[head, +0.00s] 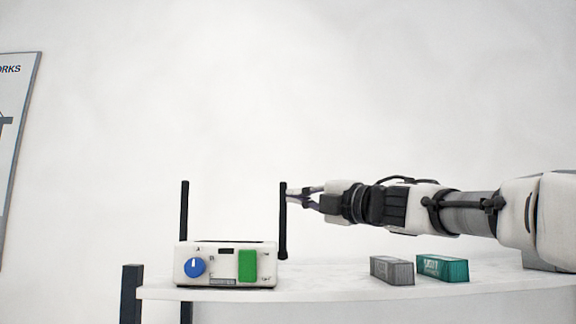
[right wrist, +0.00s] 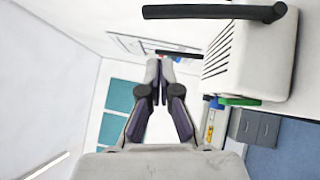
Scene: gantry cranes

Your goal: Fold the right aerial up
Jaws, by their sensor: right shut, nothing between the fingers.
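A white control box (head: 214,277) with a blue knob (head: 194,267) and a green button (head: 247,265) stands on the white table. Its right aerial (head: 282,225) is a black rod, upright at the box's right side; in the right wrist view it (right wrist: 205,12) lies across the top, its pivot to the right. The left aerial (head: 184,212) is also upright. My right gripper (head: 291,194) is shut and empty, its tips close beside the upper part of the right aerial; whether they touch is unclear. It also shows in the right wrist view (right wrist: 160,72). My left gripper is out of view.
A grey container (head: 392,270) and a teal container (head: 443,268) stand on the table (head: 330,286) to the right, below my right arm. A framed poster (head: 15,150) hangs on the left wall. The space above the box is clear.

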